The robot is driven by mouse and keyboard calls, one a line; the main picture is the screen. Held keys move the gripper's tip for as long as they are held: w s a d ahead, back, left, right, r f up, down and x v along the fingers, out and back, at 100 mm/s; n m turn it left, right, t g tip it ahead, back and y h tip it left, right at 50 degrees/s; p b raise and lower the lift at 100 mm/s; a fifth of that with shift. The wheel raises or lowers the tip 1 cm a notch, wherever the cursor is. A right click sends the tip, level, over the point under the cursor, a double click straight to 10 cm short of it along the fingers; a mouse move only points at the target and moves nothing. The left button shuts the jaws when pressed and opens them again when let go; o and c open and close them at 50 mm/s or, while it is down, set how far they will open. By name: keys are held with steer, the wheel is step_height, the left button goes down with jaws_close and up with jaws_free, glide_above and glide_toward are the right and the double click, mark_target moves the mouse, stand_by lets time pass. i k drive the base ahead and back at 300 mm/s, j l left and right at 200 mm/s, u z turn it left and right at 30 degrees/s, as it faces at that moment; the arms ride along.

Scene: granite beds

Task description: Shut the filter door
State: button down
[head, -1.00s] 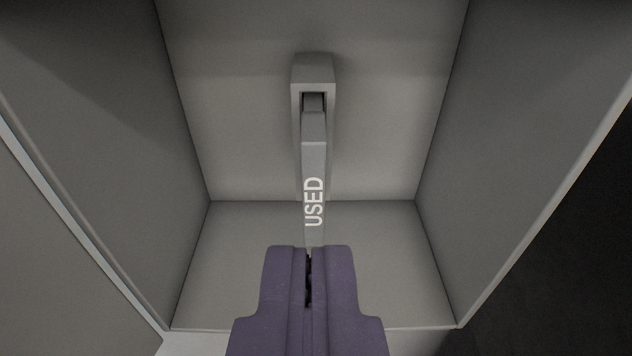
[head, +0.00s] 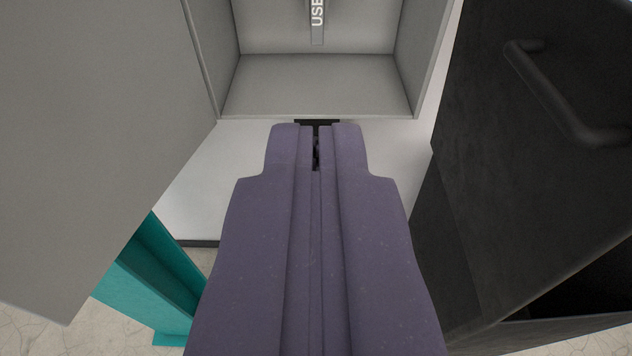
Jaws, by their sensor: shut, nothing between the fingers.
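The filter compartment (head: 320,85) is a grey open-fronted box at the top of the view, with a grey bar (head: 317,32) inside marked "USED", its upper part cut off. A large flat grey panel (head: 95,130), which looks like the filter door, stands open along the left side of the box and reaches towards me. My purple gripper (head: 316,150) is shut and empty. It is in front of and below the compartment mouth, to the right of the panel, with no visible contact.
A dark body (head: 490,190) with a bar handle (head: 560,95) fills the right side, close to my gripper. A teal post (head: 155,280) stands below the grey panel. A white surface (head: 195,190) lies below the compartment, and cracked pale floor shows at the lower corners.

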mark_target(104, 104)
steer(key=k, duration=0.15)
steer(key=j+z, duration=0.1)
steer(key=j, duration=0.35)
steer(key=j+z, duration=0.15)
steer(key=j, duration=0.25)
steer(key=j+z, duration=0.1)
steer(key=j, duration=0.35)
steer(key=k+j+z, duration=0.15)
steer(key=j, duration=0.25)
steer(key=j+z, duration=0.1)
steer(key=j, duration=0.35)
steer(key=k+j+z, duration=0.15)
steer(key=j, duration=0.25)
steer(key=k+j+z, duration=0.1)
steer(key=j, duration=0.3)
steer(key=k+j+z, duration=0.15)
steer(key=j, duration=0.25)
